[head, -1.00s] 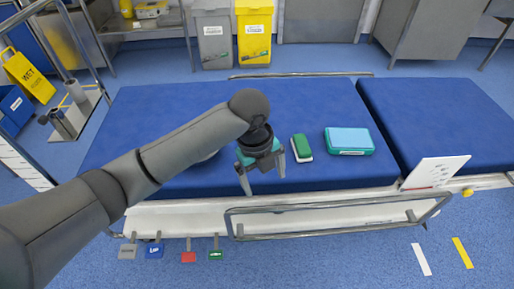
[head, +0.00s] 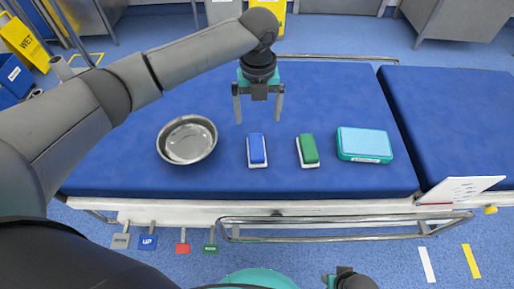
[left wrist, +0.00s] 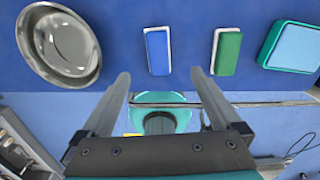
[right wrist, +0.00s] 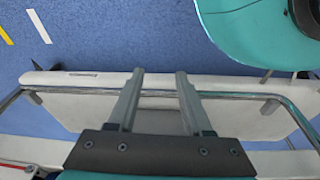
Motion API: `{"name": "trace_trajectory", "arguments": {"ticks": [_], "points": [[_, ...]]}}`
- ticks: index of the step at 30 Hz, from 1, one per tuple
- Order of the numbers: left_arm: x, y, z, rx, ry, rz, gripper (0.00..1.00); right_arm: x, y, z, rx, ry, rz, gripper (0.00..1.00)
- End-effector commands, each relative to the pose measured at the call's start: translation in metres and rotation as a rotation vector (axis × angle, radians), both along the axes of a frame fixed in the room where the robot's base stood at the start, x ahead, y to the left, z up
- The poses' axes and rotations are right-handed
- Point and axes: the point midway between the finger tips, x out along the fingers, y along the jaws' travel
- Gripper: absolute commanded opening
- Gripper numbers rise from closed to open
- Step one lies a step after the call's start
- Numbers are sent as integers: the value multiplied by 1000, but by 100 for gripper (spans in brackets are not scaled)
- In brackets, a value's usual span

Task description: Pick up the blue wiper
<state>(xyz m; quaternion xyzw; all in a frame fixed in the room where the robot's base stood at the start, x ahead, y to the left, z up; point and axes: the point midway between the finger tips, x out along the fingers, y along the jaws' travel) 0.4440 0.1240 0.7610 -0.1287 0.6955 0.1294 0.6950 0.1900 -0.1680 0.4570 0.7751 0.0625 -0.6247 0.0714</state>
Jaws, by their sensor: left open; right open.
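The blue wiper (head: 257,150) is a small block with a blue top and a white base. It lies on the blue operating table between a steel bowl and a green wiper. It also shows in the left wrist view (left wrist: 158,51). My left gripper (head: 258,122) is open and empty above the table, behind the blue wiper in the head view, apart from it. In the left wrist view the open fingers (left wrist: 166,85) are below the wiper in the picture. My right gripper (right wrist: 158,75) is open and empty in the right wrist view, over the table's side rail.
The steel bowl (head: 187,139) is left of the blue wiper. The green wiper (head: 307,150) and a teal box (head: 364,144) are to its right. A metal rail (head: 345,222) runs along the near table edge. The table surface behind the wipers is clear.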

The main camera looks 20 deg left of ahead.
Motion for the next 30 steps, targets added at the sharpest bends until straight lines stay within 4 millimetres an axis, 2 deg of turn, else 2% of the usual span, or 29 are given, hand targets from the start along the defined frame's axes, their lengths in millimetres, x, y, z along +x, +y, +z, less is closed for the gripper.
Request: {"name": "trace_trajectory", "arguments": {"ticks": [8,18,30], "points": [[-1,0,-28,0,1,1,98,9,9,22,12,-4,-3,50],[-1,0,-64,-1,1,1,98,29,12,53,19,-54,-5,50],[-2,0,-80,0,0,0,98,37,13,72,22,-80,-6,50]]}}
